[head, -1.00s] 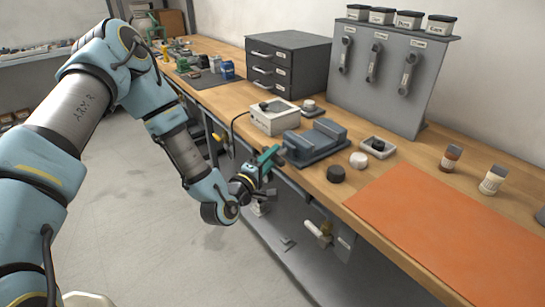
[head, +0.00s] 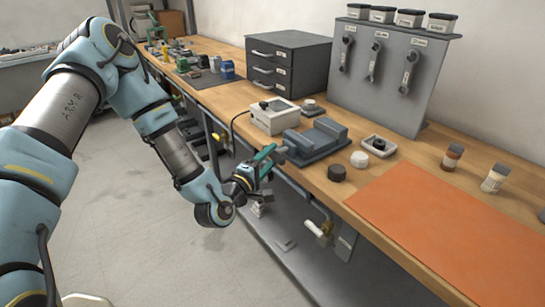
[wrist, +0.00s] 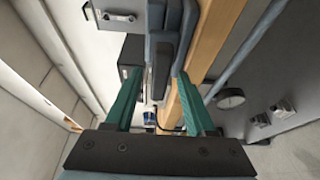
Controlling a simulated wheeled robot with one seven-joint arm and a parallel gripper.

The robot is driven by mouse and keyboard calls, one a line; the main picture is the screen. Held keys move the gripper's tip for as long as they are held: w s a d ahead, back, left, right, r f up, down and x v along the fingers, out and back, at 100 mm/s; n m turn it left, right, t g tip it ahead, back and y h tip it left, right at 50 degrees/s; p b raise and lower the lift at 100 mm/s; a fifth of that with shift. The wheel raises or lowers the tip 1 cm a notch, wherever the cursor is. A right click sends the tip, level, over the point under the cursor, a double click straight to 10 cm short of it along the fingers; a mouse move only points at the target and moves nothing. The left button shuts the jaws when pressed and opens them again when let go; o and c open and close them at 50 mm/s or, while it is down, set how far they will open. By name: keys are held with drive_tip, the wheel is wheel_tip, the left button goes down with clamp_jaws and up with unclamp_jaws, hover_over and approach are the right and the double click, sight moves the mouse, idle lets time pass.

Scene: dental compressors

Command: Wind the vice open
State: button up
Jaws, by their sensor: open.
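The blue-grey vice (head: 322,137) sits on the wooden bench near its front edge. My gripper (head: 268,156) is at the bench edge, just left of the vice's front end, with its teal fingers pointing toward it. In the wrist view the vice (wrist: 178,22) is at the top centre. A grey bar-like part of the vice (wrist: 160,78) shows between the two spread teal fingers of my gripper (wrist: 160,95). The gripper is open, and I cannot tell whether either finger touches the bar.
A white box (head: 272,116) stands behind the vice. A black round knob (head: 337,173) and a white round piece (head: 359,159) lie to its right, before an orange mat (head: 440,215). Open floor lies left.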

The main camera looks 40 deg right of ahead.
drive_tip(key=b+v, duration=0.3)
drive_tip(key=v, duration=0.6)
drive_tip(key=shift+s+a, duration=0.1)
drive_tip(key=shift+a, duration=0.05)
drive_tip(key=w+a+f+m+y, duration=0.3)
drive_tip(key=w+a+m+y, duration=0.55)
drive_tip(key=w+a, duration=0.6)
drive_tip(key=s+a+r+n+g+y, duration=0.1)
drive_tip(key=s+a+r+y, duration=0.1)
drive_tip(key=a, duration=0.6)
drive_tip(key=s+a+r+n+g+y, duration=0.1)
drive_tip(key=s+a+r+y, duration=0.1)
drive_tip(key=a, duration=0.6)
drive_tip(key=s+a+r+n+g+y, duration=0.1)
drive_tip(key=s+a+r+g+y, duration=0.1)
drive_tip(key=a+r, duration=0.4)
drive_tip(key=shift+s+a+y, duration=0.5)
drive_tip(key=shift+a+y, duration=0.45)
drive_tip(key=shift+y, duration=0.2)
drive_tip(key=shift+r, duration=0.1)
